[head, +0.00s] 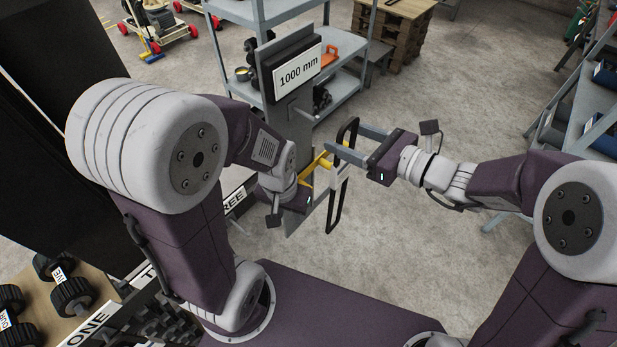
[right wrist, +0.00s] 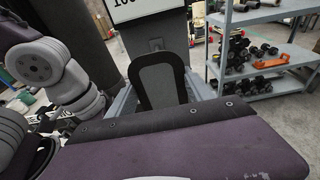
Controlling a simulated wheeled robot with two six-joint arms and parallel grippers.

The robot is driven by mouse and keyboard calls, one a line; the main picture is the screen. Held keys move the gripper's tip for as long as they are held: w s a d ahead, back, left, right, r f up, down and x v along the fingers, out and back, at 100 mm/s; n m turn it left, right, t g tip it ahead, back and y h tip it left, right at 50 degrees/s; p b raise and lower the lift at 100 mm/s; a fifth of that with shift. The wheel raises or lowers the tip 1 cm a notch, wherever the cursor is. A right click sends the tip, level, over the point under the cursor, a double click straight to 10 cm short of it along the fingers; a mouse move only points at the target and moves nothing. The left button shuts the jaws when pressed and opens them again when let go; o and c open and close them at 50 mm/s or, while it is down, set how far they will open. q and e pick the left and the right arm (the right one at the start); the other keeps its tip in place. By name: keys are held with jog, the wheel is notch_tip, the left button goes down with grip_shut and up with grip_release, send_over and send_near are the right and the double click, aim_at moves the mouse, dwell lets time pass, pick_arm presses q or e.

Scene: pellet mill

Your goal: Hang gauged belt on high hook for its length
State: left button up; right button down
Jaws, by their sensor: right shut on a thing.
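The black belt (head: 332,214) is a long narrow loop hanging upright in the middle of the head view, with a pale tag (head: 341,180) on it. My right gripper (head: 345,138) is shut on its upper part. In the right wrist view the belt's rounded top (right wrist: 158,68) stands up between the fingers. The 1000 mm sign (head: 299,69) is on a grey post (head: 288,125) behind the belt. A yellow piece (head: 318,164) lies between post and belt; whether it touches either is unclear. My left gripper (head: 306,193) is beside it at lower left; its fingers are hard to make out.
A grey shelf rack (head: 345,88) with tools stands behind the post. Wooden pallets (head: 392,30) are at the back. A bench with black rollers (head: 72,296) is at lower left. The floor at right centre is clear.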

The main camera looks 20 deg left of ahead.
jog(key=shift+d, duration=0.1)
jog(key=f+v, duration=0.1)
jog(key=v, duration=0.6)
jog(key=shift+s+d, duration=0.2)
jog(key=shift+d, duration=0.2)
jog(key=shift+w+f, duration=0.1)
dwell(0.4)
jog(key=w+r+p, duration=0.5)
jog(key=w+p, duration=0.2)
jog(key=w, duration=0.5)
jog(key=w+r+p, duration=0.5)
jog(key=w+p, duration=0.3)
jog(key=w, duration=0.4)
jog(key=shift+a, duration=0.3)
dwell(1.8)
dwell(0.9)
